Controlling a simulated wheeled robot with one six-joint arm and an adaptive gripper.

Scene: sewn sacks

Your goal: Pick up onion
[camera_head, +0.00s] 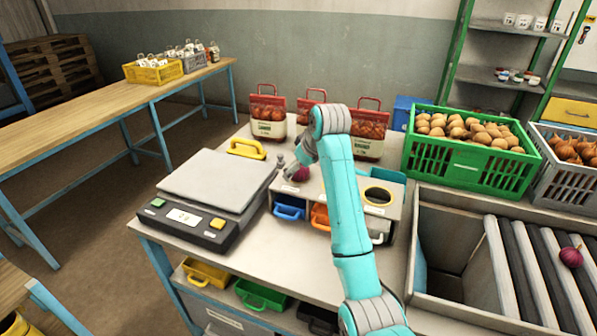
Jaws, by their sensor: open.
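A second red onion (571,257) lies on the grey rollers at the right. My gripper (288,168) is open and small in view, just left of the first onion and close to it. I cannot tell whether its fingers touch that onion. Brown onions (572,149) fill the grey crate (566,178) at the right edge.
A flat scale (217,182) stands left of the sorting box. Red-handled sacks (268,114) stand behind it. A green crate (462,166) of potatoes stands at the back right. A wooden bench (60,110) stands at the left, with floor between.

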